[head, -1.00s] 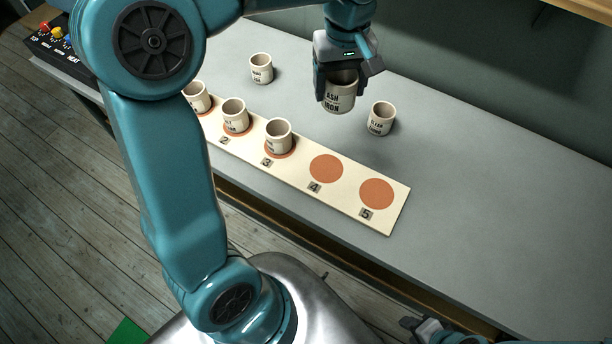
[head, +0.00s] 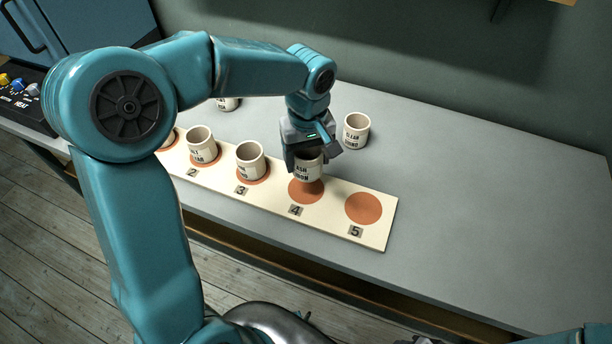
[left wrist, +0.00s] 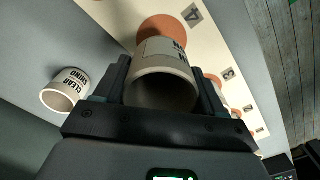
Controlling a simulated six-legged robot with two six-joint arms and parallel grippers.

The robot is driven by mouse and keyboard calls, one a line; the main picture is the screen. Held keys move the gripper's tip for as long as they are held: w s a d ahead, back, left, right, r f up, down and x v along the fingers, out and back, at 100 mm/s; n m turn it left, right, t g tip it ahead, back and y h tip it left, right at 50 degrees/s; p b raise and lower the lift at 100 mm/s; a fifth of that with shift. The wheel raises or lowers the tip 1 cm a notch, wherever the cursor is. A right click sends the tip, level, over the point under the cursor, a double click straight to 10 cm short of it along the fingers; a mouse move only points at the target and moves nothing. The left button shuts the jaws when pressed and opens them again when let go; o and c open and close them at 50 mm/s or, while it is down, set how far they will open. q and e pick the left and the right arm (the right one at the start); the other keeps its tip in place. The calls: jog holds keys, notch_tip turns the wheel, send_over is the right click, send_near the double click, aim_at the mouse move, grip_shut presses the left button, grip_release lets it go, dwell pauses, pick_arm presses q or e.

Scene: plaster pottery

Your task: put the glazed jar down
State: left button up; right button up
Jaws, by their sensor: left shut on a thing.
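My left gripper (head: 307,160) is shut on a cream jar (head: 309,170) with dark lettering that looks like "ASH IRON". It holds the jar upright at the orange spot numbered 4 (head: 305,193) on the cream board (head: 335,228). The jar hides the back of that spot, and it seems to be a little above the board. In the left wrist view the jar (left wrist: 165,78) stands between the two dark fingers, its mouth towards the camera, with spot 4 (left wrist: 165,27) just beyond its base. My right gripper cannot be made out.
Jars stand on spot 3 (head: 250,160) and spot 2 (head: 202,145). Spot 5 (head: 364,208) is empty. A loose jar (head: 356,131) stands behind the held one, and another (head: 228,104) is partly hidden by my arm. The grey table is clear on the right.

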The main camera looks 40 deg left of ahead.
pick_arm(q)
notch_tip(320, 180, down, 2)
jog(key=shift+s+a+f, duration=0.1)
jog(key=shift+s, duration=0.05)
notch_tip(320, 180, down, 4)
jog(key=shift+f, duration=0.15)
jog(key=shift+f+b, duration=0.1)
jog(key=shift+b, duration=0.2)
jog(key=o, duration=1.2)
jog(key=shift+c, duration=0.2)
